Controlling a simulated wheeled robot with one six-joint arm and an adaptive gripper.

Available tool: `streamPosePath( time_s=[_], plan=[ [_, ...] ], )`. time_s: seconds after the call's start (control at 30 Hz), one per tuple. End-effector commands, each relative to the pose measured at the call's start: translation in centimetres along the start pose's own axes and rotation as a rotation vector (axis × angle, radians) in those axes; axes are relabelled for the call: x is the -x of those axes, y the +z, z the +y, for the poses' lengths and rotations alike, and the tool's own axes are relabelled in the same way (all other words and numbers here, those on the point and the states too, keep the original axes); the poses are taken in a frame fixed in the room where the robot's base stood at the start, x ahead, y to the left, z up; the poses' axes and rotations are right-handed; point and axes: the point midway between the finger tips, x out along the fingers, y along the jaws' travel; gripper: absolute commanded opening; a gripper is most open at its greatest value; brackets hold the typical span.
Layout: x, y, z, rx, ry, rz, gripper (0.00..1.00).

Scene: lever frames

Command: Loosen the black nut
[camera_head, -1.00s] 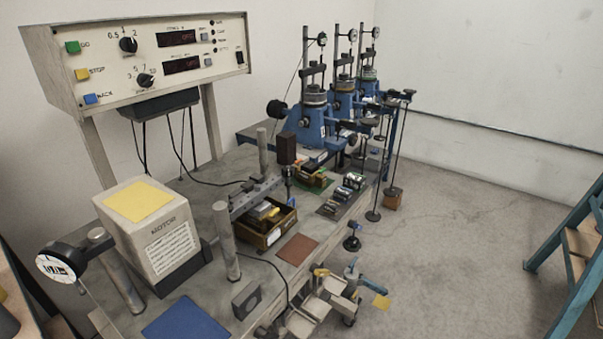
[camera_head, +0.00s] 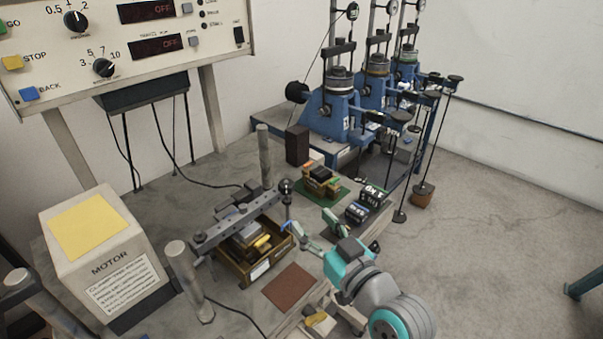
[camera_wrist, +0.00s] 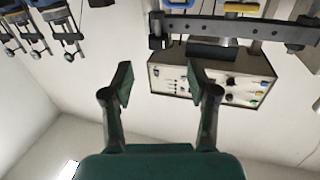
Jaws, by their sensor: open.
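A dark round knob (camera_head: 286,186) stands at the right end of a grey perforated bar (camera_head: 220,229); it may be the black nut, but it is too small to be sure. In the wrist view the bar (camera_wrist: 225,27) crosses the top right, with a dark fitting (camera_wrist: 157,42) at its left end. My gripper (camera_head: 312,234) is open and empty, just below and to the right of the knob in the head view. In the wrist view, my gripper (camera_wrist: 160,82) has its two fingers spread with a clear gap, apart from the bar.
Two upright metal posts (camera_head: 187,280) flank the bar. An open wooden box (camera_head: 262,270) with small parts sits under it. Batteries or weights (camera_head: 368,200) and blue lever frames (camera_head: 335,118) stand behind. The motor box (camera_head: 105,255) is at left. Free floor (camera_head: 500,220) lies to the right.

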Motion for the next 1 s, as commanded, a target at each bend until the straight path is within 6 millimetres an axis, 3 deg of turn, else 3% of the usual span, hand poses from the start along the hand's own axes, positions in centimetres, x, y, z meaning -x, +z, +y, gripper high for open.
streamPosePath(
  time_s=[0.1, 0.33, 0.7, 1.0],
  plan=[
    [-0.7, -1.3, -0.4, 0.013, -0.024, 0.007, 0.59],
    [-2.3, -1.6, -0.6, 0.017, -0.032, 0.007, 0.59],
    [-8.6, -1.6, -0.8, 0.015, -0.031, 0.007, 0.59],
    [-11.4, -1.6, -0.8, 0.015, -0.030, 0.007, 0.59]
  ],
)
